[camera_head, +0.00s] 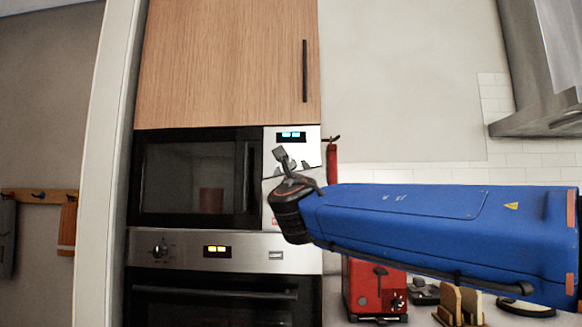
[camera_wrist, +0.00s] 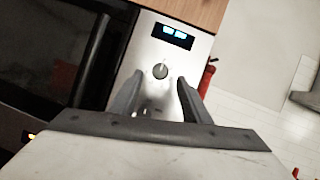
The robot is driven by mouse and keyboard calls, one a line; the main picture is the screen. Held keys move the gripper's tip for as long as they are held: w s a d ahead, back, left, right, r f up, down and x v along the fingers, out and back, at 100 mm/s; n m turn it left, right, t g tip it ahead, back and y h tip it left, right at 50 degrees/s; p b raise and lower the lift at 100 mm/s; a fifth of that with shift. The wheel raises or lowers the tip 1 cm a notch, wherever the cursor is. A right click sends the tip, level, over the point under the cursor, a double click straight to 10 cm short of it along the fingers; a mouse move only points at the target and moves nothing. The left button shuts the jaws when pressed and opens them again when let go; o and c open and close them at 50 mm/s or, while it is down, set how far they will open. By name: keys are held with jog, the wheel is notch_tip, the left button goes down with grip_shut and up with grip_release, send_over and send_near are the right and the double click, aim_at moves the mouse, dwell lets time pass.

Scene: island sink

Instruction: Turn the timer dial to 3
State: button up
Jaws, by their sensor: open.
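The microwave (camera_head: 192,178) is built in above the oven, with a silver control panel on its right side. In the wrist view the panel (camera_wrist: 150,60) carries a lit display (camera_wrist: 174,32) and a round silver dial (camera_wrist: 160,71) below it. The dial's setting is too small to read. My gripper (camera_wrist: 155,82) is open, its two dark fingers pointing at the panel on either side of and just below the dial in the picture. Nothing is between the fingers; I cannot tell whether they touch the dial. In the head view my gripper (camera_head: 280,157) covers the panel's dial area.
The oven (camera_head: 215,285) below has its own knob (camera_head: 160,247) and display. A wooden cabinet (camera_head: 228,65) is above the microwave. A red fire extinguisher (camera_head: 332,163) is right of the panel. A red appliance (camera_head: 365,288) and wooden blocks stand on the counter below my arm.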

aim_at(290, 164)
jog(key=shift+x, duration=2.25)
jog(key=c, duration=1)
